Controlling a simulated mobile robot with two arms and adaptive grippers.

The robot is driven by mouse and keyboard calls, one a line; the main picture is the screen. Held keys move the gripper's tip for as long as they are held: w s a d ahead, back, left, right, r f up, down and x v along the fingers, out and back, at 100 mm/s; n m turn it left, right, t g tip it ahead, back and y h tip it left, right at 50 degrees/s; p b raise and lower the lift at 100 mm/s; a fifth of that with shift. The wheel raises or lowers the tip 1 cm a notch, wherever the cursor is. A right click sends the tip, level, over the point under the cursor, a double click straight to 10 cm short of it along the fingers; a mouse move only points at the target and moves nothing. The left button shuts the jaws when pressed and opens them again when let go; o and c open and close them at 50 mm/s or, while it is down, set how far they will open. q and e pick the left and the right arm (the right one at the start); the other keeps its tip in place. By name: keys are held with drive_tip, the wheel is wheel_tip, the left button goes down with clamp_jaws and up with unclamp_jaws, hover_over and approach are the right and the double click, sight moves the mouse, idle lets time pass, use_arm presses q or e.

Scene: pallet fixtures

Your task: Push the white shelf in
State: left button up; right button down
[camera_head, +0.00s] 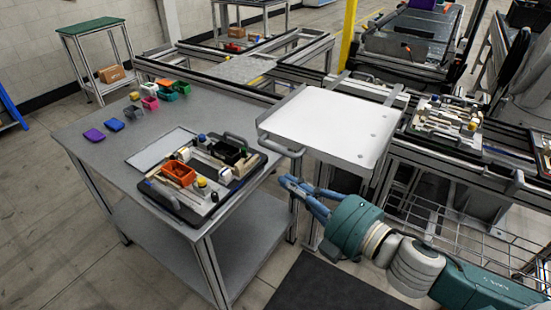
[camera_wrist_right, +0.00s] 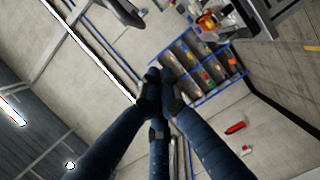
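The white shelf (camera_head: 330,122) is a flat tray-like plate in the middle of the head view. It sticks out from the metal frame on the right toward the grey table. My left gripper is not in view.
The grey table (camera_head: 95,152) stands left of the shelf, with a black pallet fixture (camera_head: 207,213) near its right edge. Small coloured bins (camera_head: 150,103) stand at its back. Another loaded fixture (camera_head: 447,122) lies on the frame to the right. A dark mat (camera_head: 318,287) lies on the floor.

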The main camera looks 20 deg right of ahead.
drive_tip(key=w+a+p, duration=0.1)
drive_tip(key=w+p, duration=0.4)
drive_tip(key=w, duration=0.6)
drive_tip(key=shift+w+a+f, duration=0.25)
drive_tip(key=shift+f, duration=0.15)
